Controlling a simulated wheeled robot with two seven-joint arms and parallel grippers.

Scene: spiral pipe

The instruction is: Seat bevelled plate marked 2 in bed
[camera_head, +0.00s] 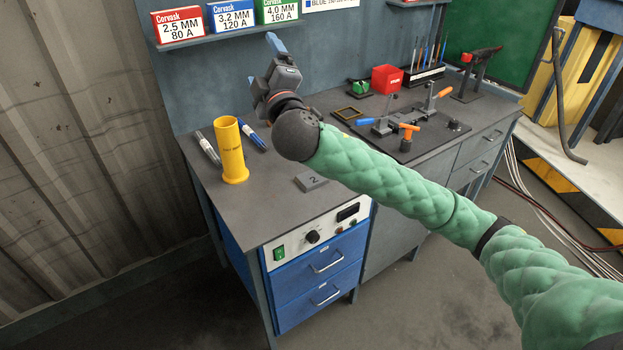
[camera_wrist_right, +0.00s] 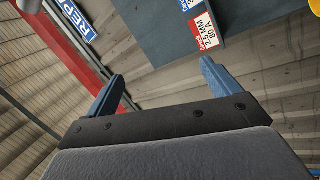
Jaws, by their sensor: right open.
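The grey plate marked 2 (camera_head: 312,181) lies flat on the bench top near its front edge. My right gripper (camera_head: 275,43) is raised above the back of the bench, pointing up, well apart from the plate. In the right wrist view its two blue fingers (camera_wrist_right: 160,75) stand wide apart with nothing between them. A dark fixture board (camera_head: 398,147) with orange- and blue-handled clamps lies on the bench to the right, partly behind my right arm. I cannot make out for certain which part of it is the bed. My left gripper is not in view.
A yellow cylinder (camera_head: 231,152) stands left of the plate, with two markers (camera_head: 252,134) beside it. A red bin (camera_head: 386,79) and a rod rack (camera_head: 424,76) stand at the back right. Boxes (camera_head: 231,15) sit on a wall shelf. Bench top around the plate is clear.

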